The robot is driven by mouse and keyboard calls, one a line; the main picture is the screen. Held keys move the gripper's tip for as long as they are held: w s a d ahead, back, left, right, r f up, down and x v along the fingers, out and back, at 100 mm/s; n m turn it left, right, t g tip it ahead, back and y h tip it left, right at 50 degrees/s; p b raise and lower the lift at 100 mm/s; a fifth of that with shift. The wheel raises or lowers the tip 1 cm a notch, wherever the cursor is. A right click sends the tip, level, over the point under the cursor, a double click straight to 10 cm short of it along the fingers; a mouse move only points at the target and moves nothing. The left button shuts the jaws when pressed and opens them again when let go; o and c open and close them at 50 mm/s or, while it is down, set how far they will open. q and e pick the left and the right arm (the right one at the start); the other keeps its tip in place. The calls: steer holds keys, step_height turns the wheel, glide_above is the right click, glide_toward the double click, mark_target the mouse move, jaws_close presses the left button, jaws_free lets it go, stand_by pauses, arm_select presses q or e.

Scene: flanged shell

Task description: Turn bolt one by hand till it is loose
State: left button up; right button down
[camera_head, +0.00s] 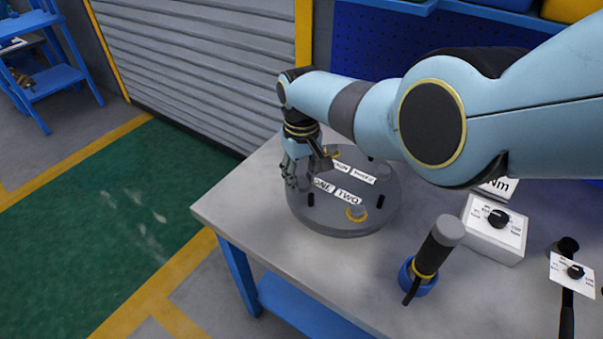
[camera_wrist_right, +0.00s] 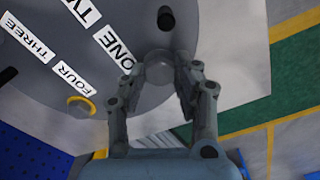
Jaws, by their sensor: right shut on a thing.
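The flanged shell is a round grey disc (camera_head: 328,222) lying on the table, with white labels ONE (camera_head: 323,186), TWO and others on its face. It also shows in the right wrist view (camera_wrist_right: 40,118). My right gripper (camera_head: 300,178) reaches down at the disc's left edge, beside the ONE label. In the wrist view my right gripper (camera_wrist_right: 158,72) has its two fingers closed around the round grey head of bolt one (camera_wrist_right: 157,70), next to the ONE label (camera_wrist_right: 115,46). The gripper hides bolt one in the head view. My left gripper is not in view.
A grey-black tool (camera_head: 437,248) stands in a blue holder. White dial box (camera_head: 490,240) is at right. The table's (camera_head: 330,275) front left is clear.

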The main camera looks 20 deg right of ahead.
mark_target(301, 180)
steer(key=n, duration=0.5)
steer(key=shift+s+f+n, duration=0.25)
steer(key=shift+n, duration=0.05)
steer(key=n, duration=0.5)
steer(key=shift+n+p, duration=0.4)
steer(key=c, duration=1.3)
jaws_free()
steer(key=shift+c, duration=0.2)
steer(key=o, duration=0.3)
steer(key=shift+w, duration=0.15)
steer(key=shift+o, duration=0.2)
steer(key=shift+r, duration=0.1)
steer(key=shift+w+r, duration=0.2)
steer(key=shift+r, duration=0.55)
step_height(301, 180, up, 10)
steer(key=shift+s+r, duration=0.15)
steer(key=shift+r, duration=0.05)
